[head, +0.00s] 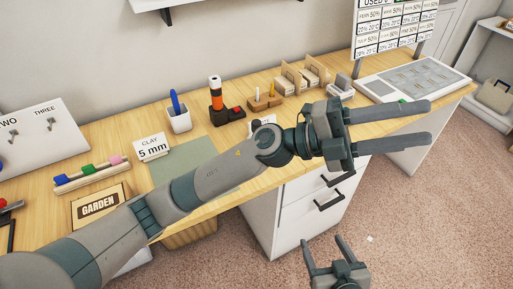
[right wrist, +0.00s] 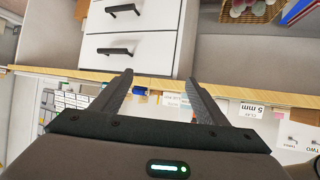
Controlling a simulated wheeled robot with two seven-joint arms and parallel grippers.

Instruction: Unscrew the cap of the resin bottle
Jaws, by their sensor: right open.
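No resin bottle or cap can be made out for certain. A tall cylinder (head: 214,90) with orange, white and black bands stands upright at the back of the bench; I cannot tell if it is a bottle. My left gripper (head: 430,122) is open and empty, reaching past the bench front at the right. Its arm crosses the bench and hides part of the top. My right gripper (head: 322,240) is open and empty, low in front of the drawers, over the floor. Its two fingers also show in the right wrist view (right wrist: 160,82), with nothing between them.
The wooden bench (head: 105,165) holds a blue-pen cup (head: 179,119), a "CLAY 5 mm" sign (head: 152,148), a green-grey mat (head: 185,160), a "GARDEN" box (head: 100,205), wooden racks (head: 302,77) and a pale tray (head: 415,78). White drawers (head: 290,215) stand below.

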